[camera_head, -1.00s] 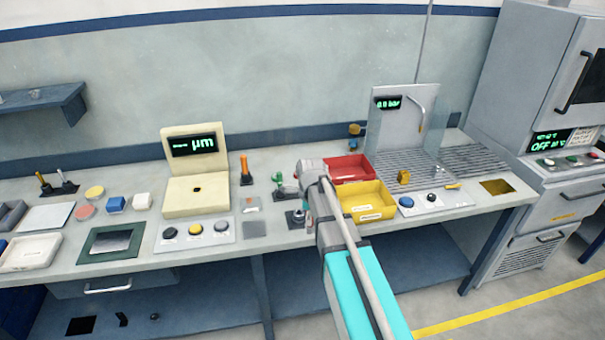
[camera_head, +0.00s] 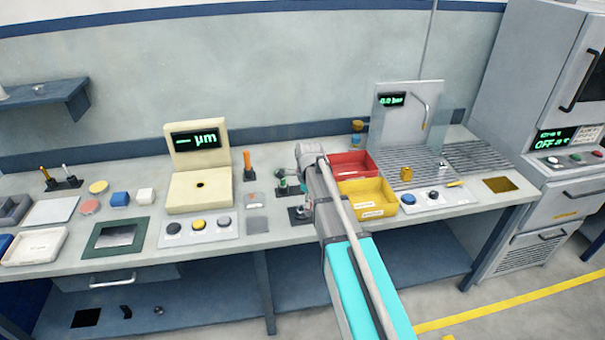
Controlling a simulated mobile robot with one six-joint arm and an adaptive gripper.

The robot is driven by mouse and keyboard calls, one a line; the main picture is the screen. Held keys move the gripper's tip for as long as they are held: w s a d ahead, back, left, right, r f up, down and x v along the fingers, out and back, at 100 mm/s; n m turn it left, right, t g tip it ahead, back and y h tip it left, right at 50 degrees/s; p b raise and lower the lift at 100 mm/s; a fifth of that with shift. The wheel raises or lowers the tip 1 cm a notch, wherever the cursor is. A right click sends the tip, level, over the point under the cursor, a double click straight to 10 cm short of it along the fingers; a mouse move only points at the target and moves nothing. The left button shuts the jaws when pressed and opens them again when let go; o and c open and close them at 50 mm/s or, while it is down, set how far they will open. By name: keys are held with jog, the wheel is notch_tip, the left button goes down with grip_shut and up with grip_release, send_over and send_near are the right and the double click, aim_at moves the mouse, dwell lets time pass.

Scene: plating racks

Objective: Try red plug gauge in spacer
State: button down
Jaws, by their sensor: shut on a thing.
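My gripper (camera_head: 302,187) is at the end of my arm, above the bench in the middle of the head view. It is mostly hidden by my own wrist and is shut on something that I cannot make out. No red plug gauge can be made out. A dark stand (camera_head: 299,215) sits just below my gripper; I cannot tell whether it is empty. A green-handled gauge (camera_head: 282,186) stands just left of my gripper, and an orange-handled gauge (camera_head: 248,165) stands further left. I cannot tell for sure which small part is the spacer.
A red bin (camera_head: 352,163) and a yellow bin (camera_head: 368,197) stand close right of my gripper. Left are a grey plate (camera_head: 257,225), a button panel (camera_head: 198,229) and a cream gauge unit (camera_head: 199,190) with a µm display. A clear strip of bench lies along the front.

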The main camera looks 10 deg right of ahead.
jog(key=w+r+m+p, duration=0.1)
jog(key=w+r+p, duration=0.1)
jog(key=w, duration=0.7)
jog(key=shift+a+r, duration=0.25)
jog(key=shift+r, duration=0.3)
jog(key=shift+f, duration=0.15)
notch_tip(320, 180, down, 8)
jog(key=b, duration=0.8)
jog(key=shift+f+b, duration=1.55)
jog(key=shift+f, duration=0.1)
dwell(1.5)
jog(key=shift+r, duration=0.2)
dwell(1.0)
